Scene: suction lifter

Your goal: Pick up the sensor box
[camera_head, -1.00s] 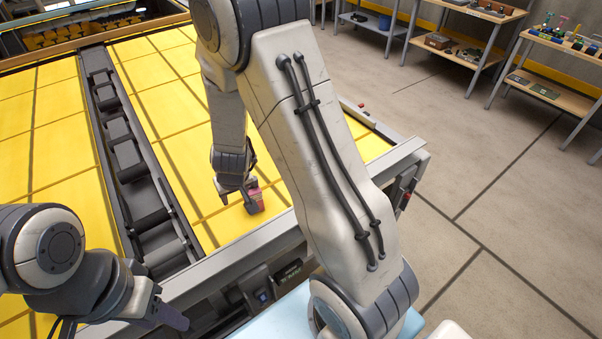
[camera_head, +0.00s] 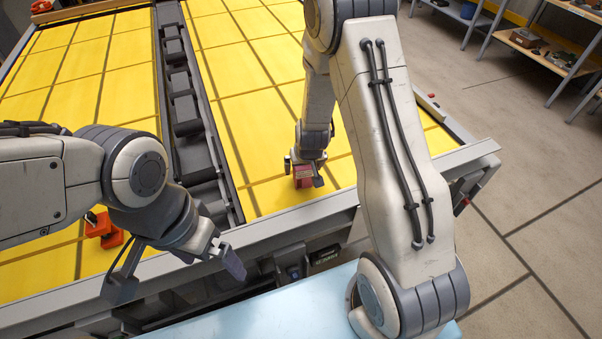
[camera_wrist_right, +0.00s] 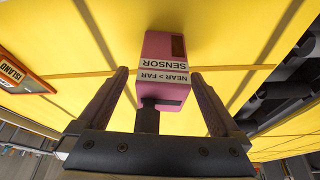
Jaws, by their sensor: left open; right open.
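The sensor box (camera_wrist_right: 165,60) is a small pink-red block with a white label reading SENSOR and NEAR > FAR. In the head view the sensor box (camera_head: 303,178) sits on the yellow panel near its front edge, partly hidden by my right gripper (camera_head: 303,172). In the right wrist view the two fingers of my right gripper (camera_wrist_right: 160,76) are spread on either side of the box's near end, with gaps visible on both sides. My left gripper (camera_head: 175,274) is open and empty over the table's front edge, apart from the box.
A dark slotted channel (camera_head: 187,110) divides the yellow panels. An orange object (camera_head: 103,230) sits behind my left arm. A grey rail (camera_head: 275,228) edges the table. Shelves (camera_head: 545,45) stand at the back right. An orange plate marked ISLAND (camera_wrist_right: 22,74) lies to the side in the wrist view.

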